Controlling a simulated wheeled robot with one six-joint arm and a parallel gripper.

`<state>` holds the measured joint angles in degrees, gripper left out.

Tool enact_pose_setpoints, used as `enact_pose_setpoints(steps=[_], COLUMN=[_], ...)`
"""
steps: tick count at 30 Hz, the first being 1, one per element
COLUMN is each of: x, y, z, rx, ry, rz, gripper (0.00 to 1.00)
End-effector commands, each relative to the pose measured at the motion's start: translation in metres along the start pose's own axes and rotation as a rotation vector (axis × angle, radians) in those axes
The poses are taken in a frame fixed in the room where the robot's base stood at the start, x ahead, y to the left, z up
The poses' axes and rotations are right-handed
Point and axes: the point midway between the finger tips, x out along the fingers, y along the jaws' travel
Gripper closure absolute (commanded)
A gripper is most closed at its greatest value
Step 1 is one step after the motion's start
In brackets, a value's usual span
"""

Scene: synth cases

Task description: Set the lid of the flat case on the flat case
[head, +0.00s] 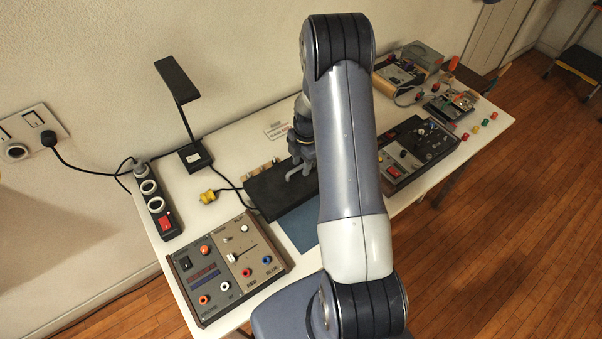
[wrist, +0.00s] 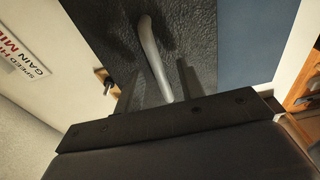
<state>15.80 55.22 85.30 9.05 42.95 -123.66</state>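A black, textured flat panel with a silver bar handle, which looks like the lid (head: 268,195), lies on the table in the head view, partly hidden by my arm. In the wrist view the lid (wrist: 105,22) fills the upper middle, and its handle (wrist: 150,48) runs down between my fingers. My gripper (head: 301,166) is low over the lid at the handle. In the wrist view my gripper (wrist: 158,88) has a dark finger on each side of the handle, with gaps showing, so it looks open. I cannot tell for sure which control box is the flat case.
A brown-edged control box (head: 228,266) stands front left, and a black control box (head: 418,150) stands right of my arm. A blue mat (head: 300,229) lies beside the lid. A power strip (head: 157,203), a lamp (head: 193,155) and a yellow plug (head: 208,197) are at left.

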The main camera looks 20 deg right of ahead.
Motion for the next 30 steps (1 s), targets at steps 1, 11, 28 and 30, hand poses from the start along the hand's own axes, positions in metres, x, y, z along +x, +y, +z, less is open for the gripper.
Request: enact_pose_setpoints(steps=[1,11,28,30], x=[0.0000,0.0008,0.0048,0.0051], y=[0.0001,0.0000,-0.0002,-0.0002], z=[0.0000,0.0002,0.0006,0.0006], rx=[0.000,0.000,0.000,0.000], ry=[0.000,0.000,0.001,0.001], rz=[0.000,0.000,-0.001,-0.001], gripper=[0.63,0.63,0.63,0.63])
